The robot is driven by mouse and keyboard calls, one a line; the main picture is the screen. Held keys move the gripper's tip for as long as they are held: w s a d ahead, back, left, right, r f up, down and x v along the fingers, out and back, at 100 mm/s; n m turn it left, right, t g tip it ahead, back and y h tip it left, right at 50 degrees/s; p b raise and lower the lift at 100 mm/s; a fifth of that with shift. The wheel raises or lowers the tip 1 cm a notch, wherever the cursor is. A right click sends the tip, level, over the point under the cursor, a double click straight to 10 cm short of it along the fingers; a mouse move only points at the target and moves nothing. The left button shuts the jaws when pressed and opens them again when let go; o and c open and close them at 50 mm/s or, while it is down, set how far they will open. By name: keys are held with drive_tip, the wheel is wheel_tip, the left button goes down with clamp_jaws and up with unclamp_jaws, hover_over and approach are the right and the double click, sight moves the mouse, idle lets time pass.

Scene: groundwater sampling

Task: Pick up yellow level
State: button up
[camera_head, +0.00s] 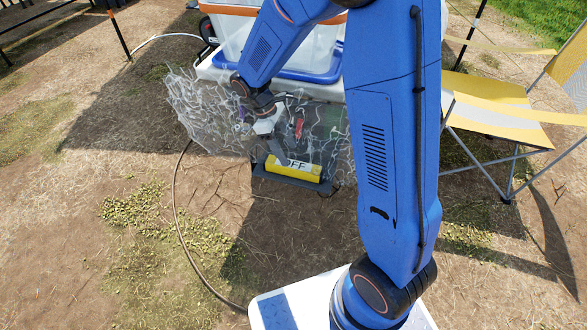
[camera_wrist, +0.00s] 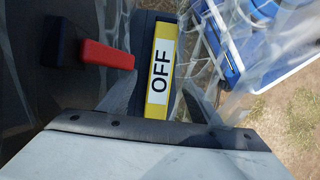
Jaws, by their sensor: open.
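The yellow level (camera_head: 299,172) is a yellow bar with a white label reading "OFF". It sits low on a dark panel at the front of the cart, partly hidden by my gripper in the head view. It also shows in the wrist view (camera_wrist: 160,70), upright in the picture. My gripper (camera_head: 274,148) reaches down to it from above. In the wrist view my gripper (camera_wrist: 160,100) is open, with one grey finger on each side of the bar's lower end. I cannot tell whether the fingers touch it.
A red handle (camera_wrist: 107,54) stands out from the dark panel beside the level. Crumpled clear plastic (camera_head: 205,110) hangs around the panel. A blue-rimmed clear bin (camera_head: 320,76) is above. A yellow folding chair (camera_head: 500,110) stands right. A dark cable (camera_head: 176,205) crosses the ground.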

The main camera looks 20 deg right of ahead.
sight(294, 164)
drive_tip(key=shift+x, duration=3.65)
drive_tip(key=shift+a, duration=0.2)
drive_tip(key=shift+c, duration=0.4)
drive_tip(key=c, duration=1.2)
